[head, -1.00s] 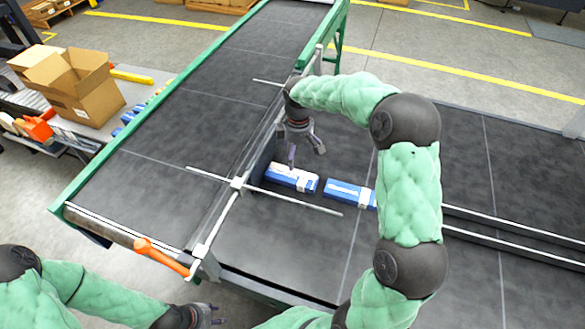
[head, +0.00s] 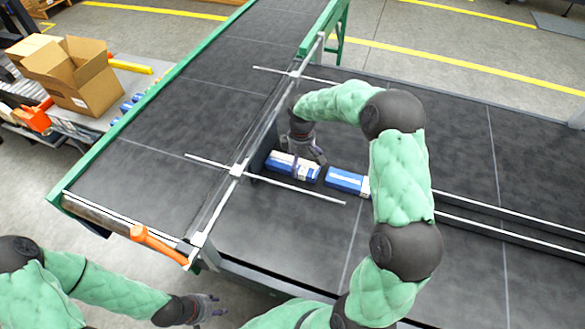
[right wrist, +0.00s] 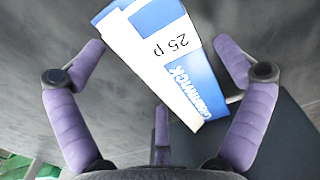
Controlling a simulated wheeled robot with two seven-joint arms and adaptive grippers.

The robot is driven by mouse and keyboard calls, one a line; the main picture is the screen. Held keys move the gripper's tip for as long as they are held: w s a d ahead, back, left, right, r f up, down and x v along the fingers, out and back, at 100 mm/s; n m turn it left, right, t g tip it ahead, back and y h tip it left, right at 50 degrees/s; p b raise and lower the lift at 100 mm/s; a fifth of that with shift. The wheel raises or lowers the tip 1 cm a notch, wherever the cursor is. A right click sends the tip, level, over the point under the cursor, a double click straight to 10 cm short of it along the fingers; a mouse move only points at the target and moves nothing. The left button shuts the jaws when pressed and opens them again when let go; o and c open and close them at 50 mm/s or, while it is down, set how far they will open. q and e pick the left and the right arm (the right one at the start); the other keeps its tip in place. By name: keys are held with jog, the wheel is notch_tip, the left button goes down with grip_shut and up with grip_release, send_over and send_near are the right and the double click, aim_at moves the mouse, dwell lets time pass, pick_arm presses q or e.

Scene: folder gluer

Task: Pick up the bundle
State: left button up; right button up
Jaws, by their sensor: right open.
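A blue and white bundle (head: 281,163) lies on the dark belt beside the guide, at the left end of a row. My right gripper (head: 306,158) is right over this bundle and hides part of it. In the right wrist view, a bundle (right wrist: 172,55) with a white band marked "25 p" lies between the spread purple fingers of the open right gripper (right wrist: 160,85). No clear contact shows. My left gripper (head: 210,308) hangs off the near edge of the machine, apart from the bundles; its finger opening is unclear.
A second blue and white bundle (head: 346,181) lies just right of the first, partly behind my right arm. A thin rod (head: 312,193) crosses in front of the bundles. An open cardboard box (head: 85,80) stands at left. The belt (head: 180,120) left of the guide is bare.

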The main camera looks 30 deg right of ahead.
jog(key=c, duration=1.1)
jog(key=shift+c, duration=0.2)
